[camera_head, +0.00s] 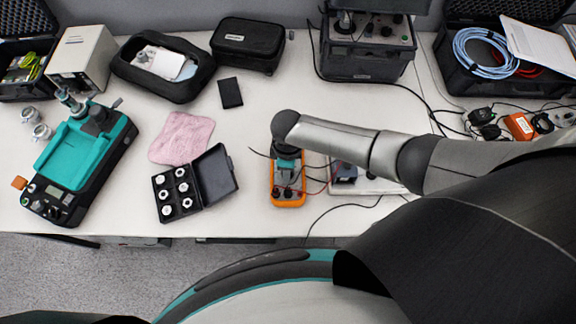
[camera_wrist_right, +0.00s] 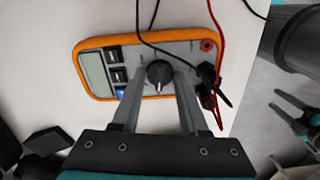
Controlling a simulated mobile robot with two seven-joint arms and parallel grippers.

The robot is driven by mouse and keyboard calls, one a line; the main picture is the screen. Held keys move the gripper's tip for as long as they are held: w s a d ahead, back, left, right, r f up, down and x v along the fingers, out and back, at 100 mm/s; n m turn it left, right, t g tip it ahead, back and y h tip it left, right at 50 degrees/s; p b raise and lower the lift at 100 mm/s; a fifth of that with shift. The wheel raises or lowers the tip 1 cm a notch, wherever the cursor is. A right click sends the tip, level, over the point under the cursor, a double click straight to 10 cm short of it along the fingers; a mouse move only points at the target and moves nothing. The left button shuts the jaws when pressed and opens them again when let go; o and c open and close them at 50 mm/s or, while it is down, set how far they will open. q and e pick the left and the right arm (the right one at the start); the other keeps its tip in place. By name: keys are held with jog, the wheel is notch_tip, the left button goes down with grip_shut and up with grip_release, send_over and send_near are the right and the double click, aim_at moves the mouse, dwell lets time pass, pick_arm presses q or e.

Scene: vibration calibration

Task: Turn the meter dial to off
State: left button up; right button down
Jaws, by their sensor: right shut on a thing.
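The orange meter (camera_head: 289,202) lies on the table in front of me, mostly covered by my right gripper (camera_head: 287,160) in the head view. In the right wrist view the meter (camera_wrist_right: 100,43) shows its grey display (camera_wrist_right: 94,73), buttons and a black round dial (camera_wrist_right: 158,75) with a pale pointer mark. My right gripper (camera_wrist_right: 160,88) has its two fingers on either side of the dial and is shut on it. The printed dial positions are too small to read. My left gripper is not in view.
Black and red leads (camera_wrist_right: 216,35) plug into the meter and trail over the table. A black case of white fittings (camera_head: 208,176) and a pink cloth (camera_head: 182,137) lie left. A teal device (camera_head: 80,152) stands further left. A black instrument box (camera_head: 368,50) stands behind.

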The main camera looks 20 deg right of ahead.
dwell(0.3)
jog(key=shift+c, duration=2.1)
grip_release()
notch_tip(320, 180, up, 15)
jog(key=p, duration=0.3)
jog(key=shift+r+p, duration=0.15)
jog(key=shift+p, duration=0.25)
